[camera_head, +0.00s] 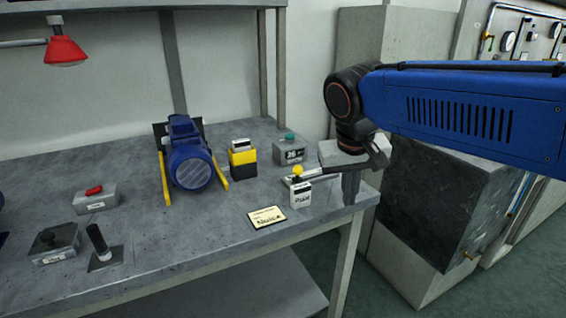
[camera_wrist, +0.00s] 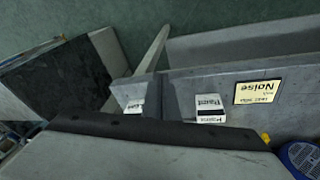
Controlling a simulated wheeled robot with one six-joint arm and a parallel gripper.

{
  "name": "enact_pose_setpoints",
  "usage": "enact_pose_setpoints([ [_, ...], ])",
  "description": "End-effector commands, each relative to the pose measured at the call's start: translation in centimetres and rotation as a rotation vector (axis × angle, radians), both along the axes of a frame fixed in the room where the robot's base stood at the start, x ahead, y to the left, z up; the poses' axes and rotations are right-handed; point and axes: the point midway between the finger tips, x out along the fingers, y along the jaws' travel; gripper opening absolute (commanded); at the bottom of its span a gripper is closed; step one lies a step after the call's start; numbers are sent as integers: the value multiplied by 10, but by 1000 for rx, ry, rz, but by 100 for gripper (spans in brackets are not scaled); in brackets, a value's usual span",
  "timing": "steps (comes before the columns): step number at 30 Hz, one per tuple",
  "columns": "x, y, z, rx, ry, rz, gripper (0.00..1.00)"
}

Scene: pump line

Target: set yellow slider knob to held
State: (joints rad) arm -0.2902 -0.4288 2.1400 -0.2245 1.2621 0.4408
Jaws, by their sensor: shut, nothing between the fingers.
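In the wrist view only a yellow sliver of the knob (camera_wrist: 265,137) shows past the grey body that fills the bottom. My gripper (camera_head: 352,180) is shut and empty, low over the bench's right corner, to the right of the knob. I cannot tell whether it touches the slider.
A yellow Noise card (camera_head: 266,217) lies on the bench front. Behind the knob stand a yellow-black block (camera_head: 242,157) and a grey box with a green button (camera_head: 290,150). A blue motor (camera_head: 190,160) is farther left. A dark-faced cabinet (camera_head: 440,195) stands right of the bench.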

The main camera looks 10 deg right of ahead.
Motion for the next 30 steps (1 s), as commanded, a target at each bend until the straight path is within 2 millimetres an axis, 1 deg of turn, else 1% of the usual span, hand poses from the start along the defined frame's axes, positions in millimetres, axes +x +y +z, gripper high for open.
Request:
enact_pose_setpoints([
  [1,11,8,6,-13,9,-6,0],
  [3,23,17,16,-34,15,-24,0],
  [8,49,38,33,-78,23,-65,0],
  [14,80,70,52,-135,20,-117,0],
  [20,109,110,70,-198,1,-176,0],
  [24,128,142,81,-243,-25,-222,0],
  [30,146,184,91,-292,-65,-279,0],
])
